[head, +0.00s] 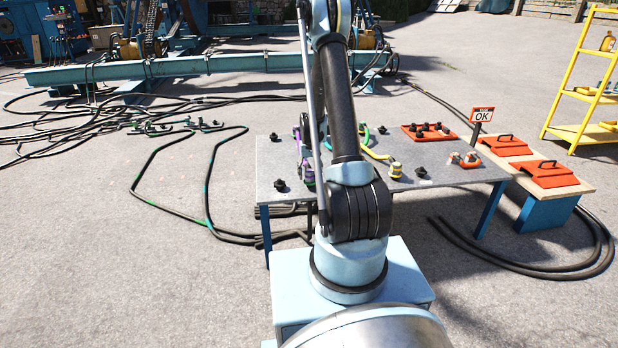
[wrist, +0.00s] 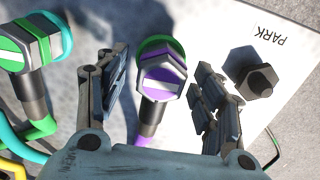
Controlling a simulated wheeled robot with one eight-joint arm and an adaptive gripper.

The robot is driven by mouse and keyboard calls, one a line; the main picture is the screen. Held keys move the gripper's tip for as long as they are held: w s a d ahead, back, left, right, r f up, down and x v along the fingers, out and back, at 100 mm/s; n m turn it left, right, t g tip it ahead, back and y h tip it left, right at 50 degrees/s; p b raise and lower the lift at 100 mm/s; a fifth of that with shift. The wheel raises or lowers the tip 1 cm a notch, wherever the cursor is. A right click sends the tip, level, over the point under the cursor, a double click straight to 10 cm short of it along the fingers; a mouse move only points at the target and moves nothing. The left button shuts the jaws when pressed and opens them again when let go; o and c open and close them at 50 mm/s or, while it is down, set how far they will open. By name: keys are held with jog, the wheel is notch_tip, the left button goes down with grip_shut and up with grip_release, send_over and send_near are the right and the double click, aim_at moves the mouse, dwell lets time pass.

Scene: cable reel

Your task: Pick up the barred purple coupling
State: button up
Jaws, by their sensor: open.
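In the wrist view the purple coupling (wrist: 163,78) has a faceted grey body and a purple face with a pale bar across it. A purple cable runs from it towards the gripper's base, and a green ring shows behind it. My gripper (wrist: 161,72) is open, with one finger on each side of the coupling; I see gaps, and no clear contact. In the head view a bit of purple (head: 308,174) shows beside my arm, which hides most of that part of the table.
A green coupling (wrist: 36,45), also barred, is close left of my left finger. A black plug (wrist: 257,78) stands on a white plate (wrist: 297,55) marked PARK at the right. In the head view the grey table (head: 440,176) holds black fittings and a red tray (head: 430,138).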

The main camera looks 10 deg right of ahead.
aim_at(310, 170)
jog(key=shift+c, duration=0.6)
jog(key=c, duration=1.1)
jog(key=shift+c, duration=0.2)
jog(key=shift+r, duration=0.1)
notch_tip(310, 170, up, 12)
jog(key=a+f, duration=0.1)
jog(key=a, duration=1.3)
jog(key=shift+f, duration=0.15)
jog(key=shift+f, duration=0.1)
